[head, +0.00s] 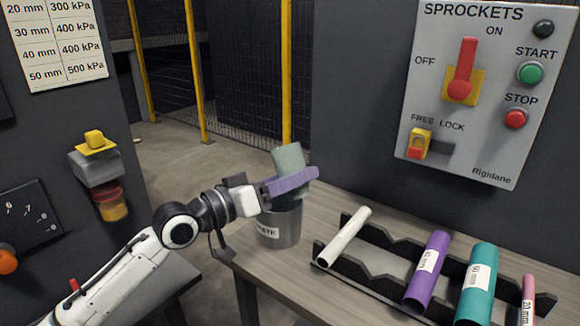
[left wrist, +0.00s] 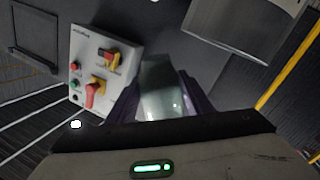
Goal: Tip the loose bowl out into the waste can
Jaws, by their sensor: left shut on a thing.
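My left gripper (head: 291,182) has purple fingers and is shut on the loose bowl (head: 288,157), a pale grey-green, translucent piece. The bowl stands up above the fingers, slightly tilted, and its lower part is hidden behind them. In the left wrist view the bowl (left wrist: 158,88) sits between the two purple fingers. The waste can (head: 279,229), a grey metal can with a partly covered white label, stands on the bench directly below the gripper. The gripper hides much of its mouth, so I cannot tell whether the bowl reaches inside. My right gripper is in neither view.
Right of the can, a black notched rack (head: 385,270) holds white, purple, teal and pink tubes on the wooden bench (head: 330,197). A grey SPROCKETS switch panel (head: 480,90) is on the wall behind. A yellow-topped unit (head: 97,165) hangs at left.

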